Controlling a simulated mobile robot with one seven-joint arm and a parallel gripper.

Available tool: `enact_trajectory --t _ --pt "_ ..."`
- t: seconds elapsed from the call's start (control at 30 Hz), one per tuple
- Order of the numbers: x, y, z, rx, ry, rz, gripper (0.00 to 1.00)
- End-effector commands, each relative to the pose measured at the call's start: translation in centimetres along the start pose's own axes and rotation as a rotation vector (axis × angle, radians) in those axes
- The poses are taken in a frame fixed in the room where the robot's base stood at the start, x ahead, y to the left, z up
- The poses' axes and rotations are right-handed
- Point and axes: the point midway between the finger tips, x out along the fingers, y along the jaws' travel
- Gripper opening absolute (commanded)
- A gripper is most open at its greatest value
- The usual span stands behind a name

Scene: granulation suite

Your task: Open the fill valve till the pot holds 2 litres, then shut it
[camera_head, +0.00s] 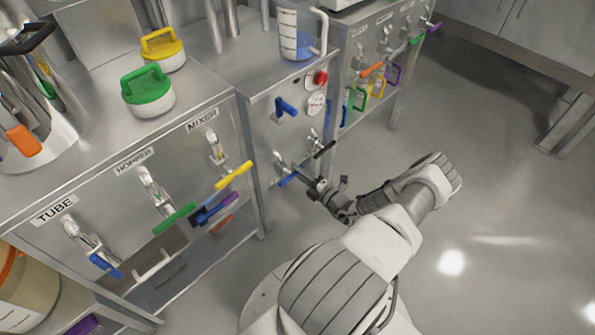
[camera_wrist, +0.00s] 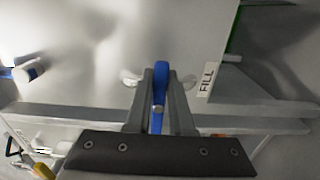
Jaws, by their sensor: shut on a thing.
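The fill valve's blue lever (camera_head: 288,181) sits low on the steel cabinet front in the head view. In the wrist view the blue lever (camera_wrist: 161,75) stands between my two fingers, next to a label reading FILL (camera_wrist: 208,79). My gripper (camera_wrist: 160,108) is shut on this lever; in the head view my gripper (camera_head: 314,187) reaches it from the right. The clear graduated pot (camera_head: 290,22) stands on the cabinet top with blue liquid (camera_head: 299,47) in its lower part. Its scale is too small to read.
A black-handled valve (camera_head: 325,149) is just above right of my gripper. The left cabinet's yellow lever (camera_head: 233,175) juts out nearby. Open floor lies right.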

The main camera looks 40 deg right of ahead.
Motion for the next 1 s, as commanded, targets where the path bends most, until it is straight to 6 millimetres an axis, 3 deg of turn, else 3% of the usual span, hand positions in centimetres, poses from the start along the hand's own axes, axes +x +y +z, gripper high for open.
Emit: enact_trajectory --t 0.2,0.23,0.4,0.77,1.0 --pt "-0.1 -0.1 -0.1 0.004 0.000 -0.003 0.00" --pt "-0.1 -0.1 -0.1 0.003 0.000 -0.003 0.24" --pt "-0.1 -0.1 -0.1 0.002 0.000 -0.002 0.50" --pt "-0.6 0.0 0.0 0.000 -0.002 -0.002 0.50" --pt "-4.9 0.2 0.1 0.000 -0.003 -0.003 0.50"
